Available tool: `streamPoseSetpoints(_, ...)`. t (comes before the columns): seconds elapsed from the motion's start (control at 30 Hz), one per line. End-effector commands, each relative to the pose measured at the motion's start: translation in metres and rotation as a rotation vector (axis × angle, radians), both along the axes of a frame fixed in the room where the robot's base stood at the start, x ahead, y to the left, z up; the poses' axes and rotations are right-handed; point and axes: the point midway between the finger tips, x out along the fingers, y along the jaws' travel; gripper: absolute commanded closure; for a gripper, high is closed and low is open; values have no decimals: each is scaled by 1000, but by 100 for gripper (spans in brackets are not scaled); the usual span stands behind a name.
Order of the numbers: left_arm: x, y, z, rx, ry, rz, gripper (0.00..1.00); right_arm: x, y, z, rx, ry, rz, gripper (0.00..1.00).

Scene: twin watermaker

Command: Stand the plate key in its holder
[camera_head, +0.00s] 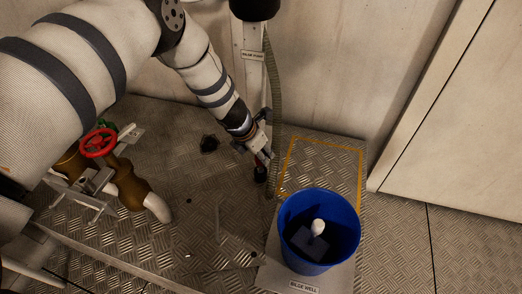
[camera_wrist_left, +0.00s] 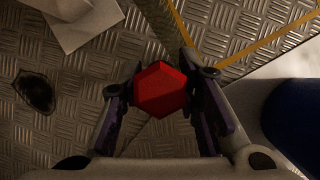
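My left gripper (camera_head: 265,157) points down toward the deck beside the hose at the foot of the bilge pump. In the left wrist view a red hexagonal piece (camera_wrist_left: 161,89) sits between its fingers, which appear to touch it on both sides. I take it for the head of the plate key; the rest is hidden under it. In the head view a small dark and red part (camera_head: 260,173) shows just below the fingertips. I cannot make out the key's holder in either view. My right gripper is not in view.
A blue bucket (camera_head: 289,240) with a white-topped object (camera_head: 318,227) inside stands at the plate labelled bilge well (camera_head: 304,287). A red valve wheel (camera_head: 98,143) on brown pipework is at left. A ribbed hose (camera_head: 276,110) hangs close to my gripper.

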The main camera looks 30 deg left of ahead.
Motion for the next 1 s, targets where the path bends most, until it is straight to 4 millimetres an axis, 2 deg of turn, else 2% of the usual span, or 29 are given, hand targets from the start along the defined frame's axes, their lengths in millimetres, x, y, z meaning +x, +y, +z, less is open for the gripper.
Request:
streamPoseSetpoints(0.07, 0, 0, 1, 0, -1, 0, 50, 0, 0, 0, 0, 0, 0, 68)
streamPoseSetpoints(0.4, -2, 1, 6, -2, 1, 2, 50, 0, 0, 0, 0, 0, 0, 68)
streamPoseSetpoints(0.47, -5, 2, 16, -3, -1, 3, 50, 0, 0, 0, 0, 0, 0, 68)
streamPoseSetpoints(0.7, -30, 7, 76, -2, -4, -1, 50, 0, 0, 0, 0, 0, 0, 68)
streamPoseSetpoints(0.8, -38, 9, 95, 0, -3, -2, 50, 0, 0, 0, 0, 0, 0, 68)
streamPoseSetpoints(1.0, -46, 11, 111, 0, 0, 0, 50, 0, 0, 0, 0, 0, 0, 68)
